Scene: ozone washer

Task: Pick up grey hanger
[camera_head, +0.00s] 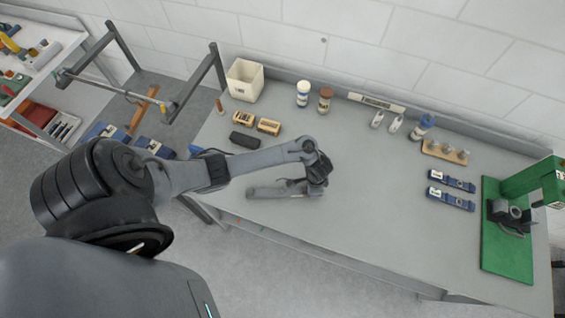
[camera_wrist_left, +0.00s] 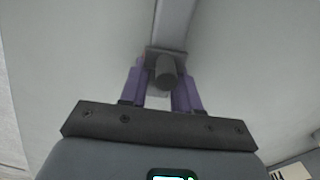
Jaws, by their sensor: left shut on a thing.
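The grey hanger (camera_head: 270,191) shows in the head view as a long grey bar at the left-middle of the workbench, close to its surface. I cannot tell whether it touches the bench. My left gripper (camera_head: 312,186) is at its right end, partly hidden by my wrist. In the left wrist view, the hanger (camera_wrist_left: 173,25) runs up from between the purple fingers of my left gripper (camera_wrist_left: 163,92), which are shut on its end with a dark round knob. My right gripper is not in view.
The grey workbench (camera_head: 350,215) is clear around the hanger. Blue clamps (camera_head: 450,198) and a green press (camera_head: 507,240) are at the right. A metal frame (camera_head: 208,75) stands at the left.

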